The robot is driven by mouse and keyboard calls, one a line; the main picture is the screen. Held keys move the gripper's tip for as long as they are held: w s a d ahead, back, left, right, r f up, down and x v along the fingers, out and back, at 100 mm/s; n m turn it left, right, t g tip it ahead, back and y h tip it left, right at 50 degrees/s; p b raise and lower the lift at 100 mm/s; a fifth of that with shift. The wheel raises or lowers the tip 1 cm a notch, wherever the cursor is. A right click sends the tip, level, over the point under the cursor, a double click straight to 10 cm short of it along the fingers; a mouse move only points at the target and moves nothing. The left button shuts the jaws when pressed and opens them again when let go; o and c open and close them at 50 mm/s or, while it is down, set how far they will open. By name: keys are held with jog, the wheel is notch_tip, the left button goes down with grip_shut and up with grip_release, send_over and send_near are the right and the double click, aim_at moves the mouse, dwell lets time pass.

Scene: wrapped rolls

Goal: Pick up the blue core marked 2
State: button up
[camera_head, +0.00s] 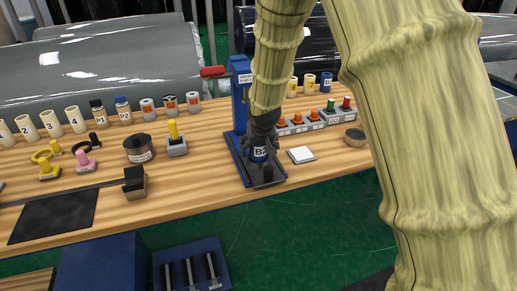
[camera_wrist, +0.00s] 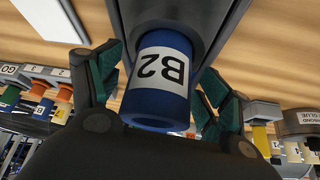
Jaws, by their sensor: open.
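The blue core marked B2 (camera_wrist: 160,85) shows large in the wrist view, its label upside down and its open end towards the camera. In the head view its label (camera_head: 259,154) shows low on the blue press-like stand (camera_head: 240,98). My gripper (camera_wrist: 158,78) is open, with one green-padded finger on each side of the core. Gaps seem to show between the pads and the core, but I cannot tell whether either touches. In the head view my arm hides part of the stand and the core.
A white square pad (camera_head: 301,155) lies right of the stand. Orange-topped pieces (camera_head: 297,119) stand behind it. A white-labelled dark round tin (camera_head: 138,148) and a yellow-handled stamp (camera_head: 175,140) stand to the left. The table's front edge is close to the stand.

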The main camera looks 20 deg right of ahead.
jog(key=c, duration=1.2)
